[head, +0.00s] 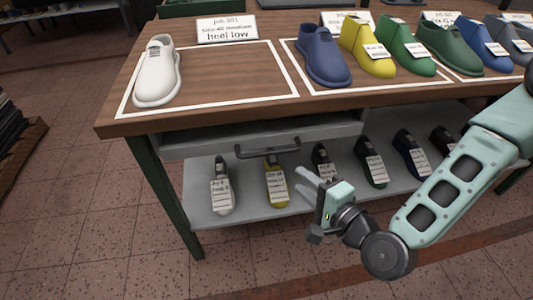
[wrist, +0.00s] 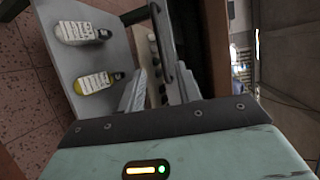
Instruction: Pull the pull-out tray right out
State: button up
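The pull-out tray (head: 200,147) is a grey drawer under the wooden tabletop, with a dark bar handle (head: 268,151) on its front. It sits mostly beneath the tabletop. My gripper (head: 310,181) is in front of the tray, below and right of the handle, fingers pointing up-left towards it. In the wrist view my gripper (wrist: 162,85) is open, its two pale fingers apart with nothing held. The handle (wrist: 163,40) runs lengthwise in line with the gap, just beyond the fingertips. I see no contact with it.
A lower grey shelf (head: 240,215) holds several tagged shoe lasts. On the tabletop (head: 125,122) stand a white last (head: 158,75), a blue one (head: 323,57), a yellow one (head: 366,48) and others in white-outlined areas. The tiled floor (head: 100,220) in front is clear.

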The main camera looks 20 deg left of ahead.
aim_at(268, 153)
jog(key=x, duration=1.4)
jog(key=shift+w+a, duration=0.2)
jog(key=shift+a, duration=0.05)
jog(key=shift+c, duration=0.2)
grip_shut()
